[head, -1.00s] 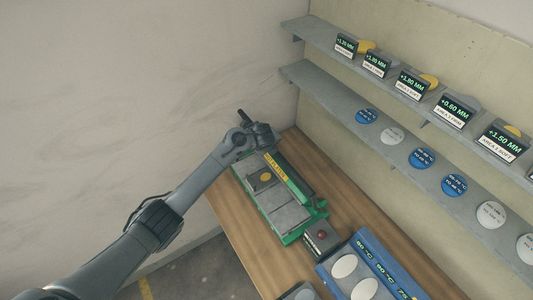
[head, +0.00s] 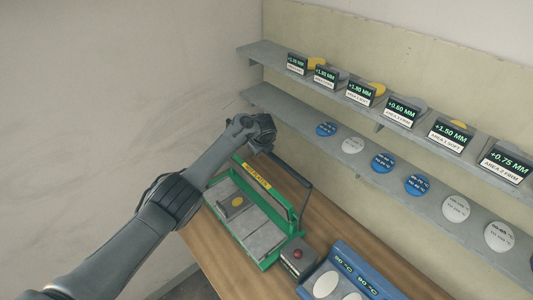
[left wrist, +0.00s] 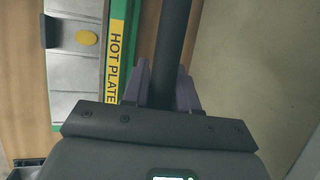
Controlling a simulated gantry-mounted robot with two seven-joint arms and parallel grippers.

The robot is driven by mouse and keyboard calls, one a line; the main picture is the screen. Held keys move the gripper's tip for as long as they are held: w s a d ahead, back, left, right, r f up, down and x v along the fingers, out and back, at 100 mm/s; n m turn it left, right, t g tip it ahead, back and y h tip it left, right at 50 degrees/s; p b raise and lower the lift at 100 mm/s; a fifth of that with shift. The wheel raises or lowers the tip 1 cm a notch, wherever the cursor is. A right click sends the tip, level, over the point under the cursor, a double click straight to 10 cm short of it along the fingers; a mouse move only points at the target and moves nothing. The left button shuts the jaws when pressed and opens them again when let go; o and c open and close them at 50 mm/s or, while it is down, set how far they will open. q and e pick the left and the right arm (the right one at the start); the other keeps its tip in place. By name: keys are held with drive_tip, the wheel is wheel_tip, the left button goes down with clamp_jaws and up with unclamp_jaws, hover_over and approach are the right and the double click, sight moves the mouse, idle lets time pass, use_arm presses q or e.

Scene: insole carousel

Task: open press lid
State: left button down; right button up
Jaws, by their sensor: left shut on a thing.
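The press is a green-framed unit (head: 248,243) with grey plates on the wooden table in the head view. A yellow "HOT PLATE" label (head: 257,176) runs along its far green edge, and shows in the left wrist view (left wrist: 116,62). A dark bar handle (head: 294,172) stands beyond that edge, above the table. My left gripper (head: 262,148) is shut on this bar near the far left end of the press. In the left wrist view the bar (left wrist: 174,40) passes between the purple fingers (left wrist: 162,88). My right gripper is not in view.
A grey box with a red button (head: 298,254) stands at the press's near right end. A blue tray (head: 347,263) with white ovals is beside it. Two wall shelves (head: 300,120) carry displays and discs, behind and right of the bar. The left wall is bare.

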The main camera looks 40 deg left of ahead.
use_arm(q)
drive_tip(key=shift+f, duration=0.1)
drive_tip(key=c, duration=1)
unclamp_jaws()
drive_tip(key=shift+o, duration=0.2)
drive_tip(key=shift+s+d+r, duration=0.1)
drive_tip(key=shift+r, duration=0.25)
drive_tip(key=p+v, duration=0.1)
drive_tip(key=v, duration=0.9)
drive_tip(key=shift+s, duration=0.1)
